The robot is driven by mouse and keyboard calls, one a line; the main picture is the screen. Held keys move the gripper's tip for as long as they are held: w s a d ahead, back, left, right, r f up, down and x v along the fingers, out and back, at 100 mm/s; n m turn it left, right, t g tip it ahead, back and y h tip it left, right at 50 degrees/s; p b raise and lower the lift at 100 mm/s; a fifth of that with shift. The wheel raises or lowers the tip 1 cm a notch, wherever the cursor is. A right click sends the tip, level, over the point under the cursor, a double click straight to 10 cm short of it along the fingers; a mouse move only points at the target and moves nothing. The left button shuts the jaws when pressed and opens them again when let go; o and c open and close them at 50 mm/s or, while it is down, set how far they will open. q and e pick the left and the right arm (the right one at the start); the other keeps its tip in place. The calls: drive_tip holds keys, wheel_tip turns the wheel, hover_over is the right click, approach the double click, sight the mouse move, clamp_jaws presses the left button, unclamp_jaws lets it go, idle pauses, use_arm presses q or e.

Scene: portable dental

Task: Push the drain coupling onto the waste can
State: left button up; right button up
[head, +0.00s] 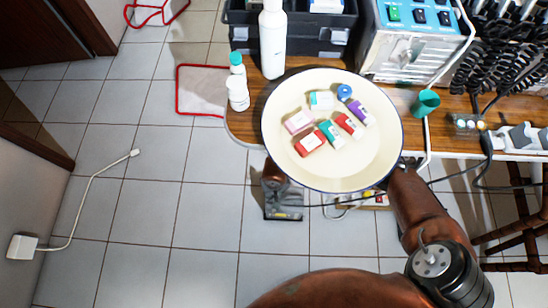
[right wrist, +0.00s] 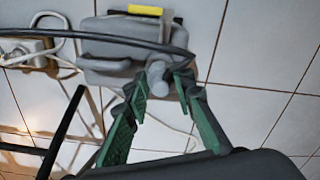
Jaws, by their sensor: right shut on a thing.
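In the right wrist view, my right gripper (right wrist: 161,82) has its two green-padded fingers closed around a small grey cylindrical piece, the drain coupling (right wrist: 158,72). The coupling's front end shows between the fingertips. Just behind it is the grey waste can (right wrist: 108,45), with a yellow patch at its top. The coupling overlaps the can's near edge in this view; I cannot tell whether they touch or are joined. In the head view, my right arm reaches in from the lower right, and its gripper is hidden by the round tray. My left gripper is not in view.
The blue-rimmed tray (head: 283,155) holds several small boxes above the wooden table (head: 240,122). A dark cable (right wrist: 85,37) crosses in front of the can; plugs (right wrist: 25,48) are at left. A dark grey device (head: 283,206) stands on the tiles.

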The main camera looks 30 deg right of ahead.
drive_tip(key=shift+f, duration=0.45)
idle(0.4)
drive_tip(key=o, duration=1.1)
drive_tip(key=shift+r, duration=0.1)
